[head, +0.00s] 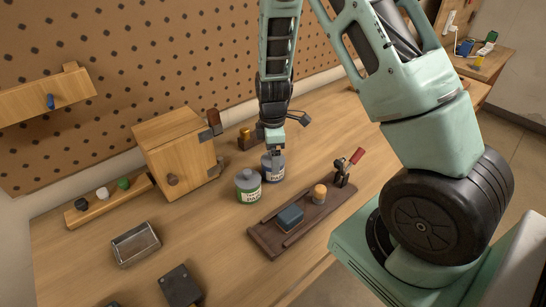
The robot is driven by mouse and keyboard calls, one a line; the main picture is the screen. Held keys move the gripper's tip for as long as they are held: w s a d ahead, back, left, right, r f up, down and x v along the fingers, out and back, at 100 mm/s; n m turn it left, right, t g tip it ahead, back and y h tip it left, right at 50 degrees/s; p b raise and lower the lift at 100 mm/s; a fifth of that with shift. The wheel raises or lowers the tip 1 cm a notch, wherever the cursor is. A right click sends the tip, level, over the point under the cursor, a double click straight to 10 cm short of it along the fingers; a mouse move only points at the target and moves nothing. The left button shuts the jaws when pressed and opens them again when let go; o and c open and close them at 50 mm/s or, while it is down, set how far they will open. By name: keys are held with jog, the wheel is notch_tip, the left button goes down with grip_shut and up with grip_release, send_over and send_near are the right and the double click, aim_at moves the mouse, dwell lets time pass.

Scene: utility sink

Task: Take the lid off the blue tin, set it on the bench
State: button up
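The blue tin (272,170) stands upright on the wooden bench (205,235), right behind a green tin (248,190). It is a grey-blue can with a pale label. My gripper (276,149) points down right at the top of the blue tin, and its fingers cover most of that top. The lid is hard to make out behind the fingers. I cannot tell whether the fingers touch the lid or how far apart they are.
A dark wooden tray (268,238) holds a blue block (290,217) and a wooden cylinder (319,193). A red-handled tool (350,165) stands at its far end. A wooden cabinet (178,155) is behind left.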

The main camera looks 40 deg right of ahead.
jog(key=c, duration=1.1)
jog(key=shift+o, duration=0.2)
